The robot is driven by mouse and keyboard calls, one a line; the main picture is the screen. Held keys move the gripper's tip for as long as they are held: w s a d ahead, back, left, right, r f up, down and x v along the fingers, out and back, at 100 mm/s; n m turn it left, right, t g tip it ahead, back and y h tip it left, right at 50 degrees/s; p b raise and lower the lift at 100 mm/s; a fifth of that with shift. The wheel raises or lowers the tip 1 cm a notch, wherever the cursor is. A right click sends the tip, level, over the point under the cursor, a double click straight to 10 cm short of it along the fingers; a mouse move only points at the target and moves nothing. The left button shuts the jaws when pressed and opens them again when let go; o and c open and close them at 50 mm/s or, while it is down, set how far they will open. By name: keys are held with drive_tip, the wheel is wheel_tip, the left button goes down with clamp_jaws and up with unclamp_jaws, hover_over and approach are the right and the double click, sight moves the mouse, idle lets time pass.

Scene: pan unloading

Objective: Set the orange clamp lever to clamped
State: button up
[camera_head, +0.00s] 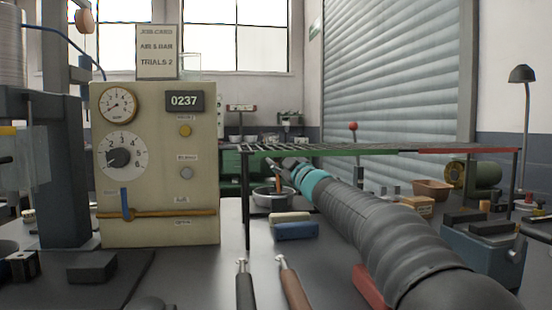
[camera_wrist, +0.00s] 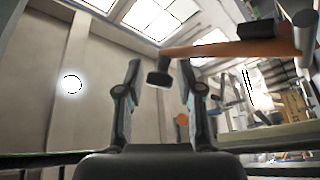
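In the wrist view an orange bar (camera_wrist: 235,49), which looks like the clamp lever, runs across the upper right. Its right end meets a dark cylinder, and a dark knob (camera_wrist: 158,78) hangs at its left end. My gripper (camera_wrist: 161,70) is open, with one finger on each side of the knob; I cannot tell whether either touches it. In the head view my gripper (camera_head: 283,166) is small, above a round bowl (camera_head: 274,199) and near the green-edged rack. A small orange-brown strip (camera_head: 278,186) shows below it; I cannot tell whether it is the lever.
A beige panel (camera_head: 158,170) with dials, a 0237 counter and a blue lever (camera_head: 126,205) on an orange-yellow rod stands left. A thin-legged rack (camera_head: 390,148) spans above my arm. Blue block (camera_head: 296,231), tool handles (camera_head: 293,287) and a blue-grey box (camera_head: 483,255) stand around.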

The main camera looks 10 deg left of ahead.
drive_tip(key=v, duration=0.6)
drive_tip(key=shift+s+d, duration=0.15)
drive_tip(key=shift+s, duration=0.2)
